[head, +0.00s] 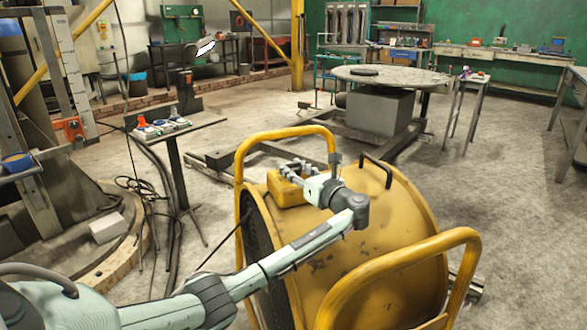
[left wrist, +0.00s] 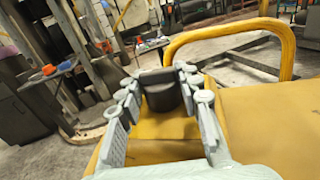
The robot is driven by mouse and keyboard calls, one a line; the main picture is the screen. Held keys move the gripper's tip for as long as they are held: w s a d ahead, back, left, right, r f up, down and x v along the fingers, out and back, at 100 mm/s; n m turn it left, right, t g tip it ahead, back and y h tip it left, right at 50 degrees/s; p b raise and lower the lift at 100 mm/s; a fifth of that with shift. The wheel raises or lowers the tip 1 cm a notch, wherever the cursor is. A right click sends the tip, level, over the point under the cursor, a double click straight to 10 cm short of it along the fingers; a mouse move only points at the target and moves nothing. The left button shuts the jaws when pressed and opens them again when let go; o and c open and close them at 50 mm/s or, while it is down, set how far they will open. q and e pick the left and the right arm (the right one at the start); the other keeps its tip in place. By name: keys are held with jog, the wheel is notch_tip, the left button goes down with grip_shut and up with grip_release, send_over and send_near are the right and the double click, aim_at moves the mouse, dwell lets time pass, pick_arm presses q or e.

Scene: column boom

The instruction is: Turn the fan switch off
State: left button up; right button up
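The fan is a big yellow drum (head: 390,215) lying on its side in a yellow tube frame. A yellow switch box (head: 286,193) sits on top of it near the grille end. In the left wrist view a dark grey switch (left wrist: 162,92) stands up from the yellow box (left wrist: 160,127). My left gripper (head: 292,172) is at the box, its arm reaching across the fan. In the left wrist view its fingers (left wrist: 160,80) are spread on either side of the switch; I cannot tell whether they touch it. My right gripper is not in view.
The fan's near tube handle (head: 400,262) and far tube handle (head: 285,132) rise on both sides of the drum. A small stand (head: 180,130) with colored items is to the left. A round table (head: 390,78) is behind. Floor to the right is clear.

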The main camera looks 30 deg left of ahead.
aim_at(297, 171)
pick_arm(q)
jog(key=o, duration=0.3)
jog(key=shift+o, duration=0.2)
jog(key=v, duration=0.7)
jog(key=shift+s+d, duration=0.1)
jog(key=shift+d, duration=0.1)
